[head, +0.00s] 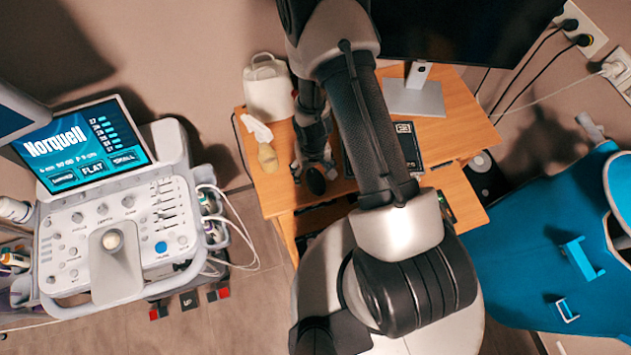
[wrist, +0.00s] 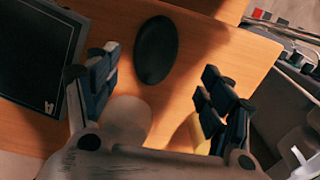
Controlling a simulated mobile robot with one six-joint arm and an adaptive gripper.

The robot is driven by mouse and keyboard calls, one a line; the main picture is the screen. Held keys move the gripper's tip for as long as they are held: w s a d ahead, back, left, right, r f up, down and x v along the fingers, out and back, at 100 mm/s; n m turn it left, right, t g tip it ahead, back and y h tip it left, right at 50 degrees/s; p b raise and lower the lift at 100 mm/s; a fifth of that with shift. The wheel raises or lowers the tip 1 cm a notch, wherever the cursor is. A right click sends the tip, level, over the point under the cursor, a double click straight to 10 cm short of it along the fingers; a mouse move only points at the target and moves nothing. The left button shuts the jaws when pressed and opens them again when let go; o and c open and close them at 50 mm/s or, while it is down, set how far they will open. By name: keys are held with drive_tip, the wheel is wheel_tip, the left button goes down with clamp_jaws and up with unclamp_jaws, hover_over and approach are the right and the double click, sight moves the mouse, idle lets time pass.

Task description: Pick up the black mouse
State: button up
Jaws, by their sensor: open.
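The black mouse (wrist: 156,50) lies on the orange wooden desk (wrist: 205,70), seen from above in the wrist view as a dark oval. It also shows in the head view (head: 316,181), close to the desk's front edge. My gripper (wrist: 162,84) is open and empty, with its two fingers spread wide above the desk. The mouse appears between and just beyond the fingertips in the wrist view.
A flat black item (wrist: 35,55) lies left of the fingers in the wrist view. A yellowish bottle (head: 267,157), a white tissue (head: 257,130) and a white bag (head: 267,88) stand on the desk's left side. A monitor (head: 455,30) stands behind. An ultrasound console (head: 120,225) is left.

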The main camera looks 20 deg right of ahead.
sight(316, 178)
drive_tip(key=f+b, duration=0.4)
drive_tip(key=shift+d, duration=0.35)
drive_tip(key=shift+f+b, duration=0.6)
drive_tip(key=shift+b, duration=0.15)
drive_tip(key=shift+r, duration=0.1)
drive_tip(key=shift+c, duration=0.4)
drive_tip(key=c, duration=1.1)
drive_tip(key=shift+r, duration=0.1)
drive_tip(key=shift+c, duration=0.2)
